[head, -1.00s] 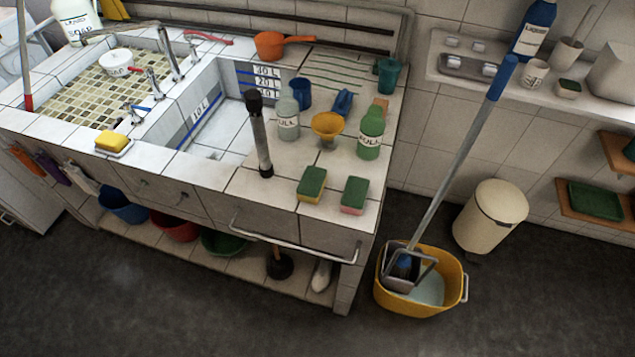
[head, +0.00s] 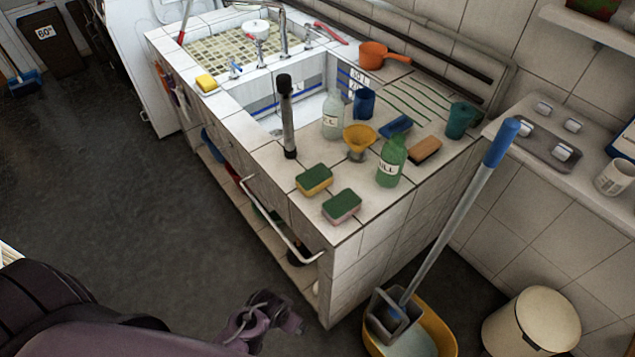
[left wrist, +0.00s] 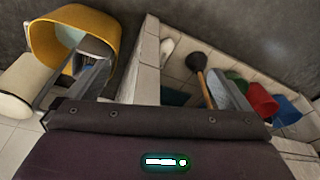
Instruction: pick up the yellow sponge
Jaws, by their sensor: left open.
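A plain yellow sponge (head: 206,83) lies on a small pale dish at the counter's left edge, beside the sink. A second sponge with a yellow underside and green top (head: 314,180) lies on the near counter. A pink sponge with a green top (head: 342,206) lies to its right, near the front edge. My left gripper (head: 275,318) is at the bottom of the head view, open, in front of and below the counter, well apart from all the sponges. The left wrist view shows no sponge. My right gripper is not in view.
A dark upright post (head: 287,118), a yellow funnel (head: 359,140) and a green bottle (head: 391,162) stand near the sponges. A white rail (head: 272,225) runs along the counter front. A yellow mop bucket (head: 437,335) stands right of the counter.

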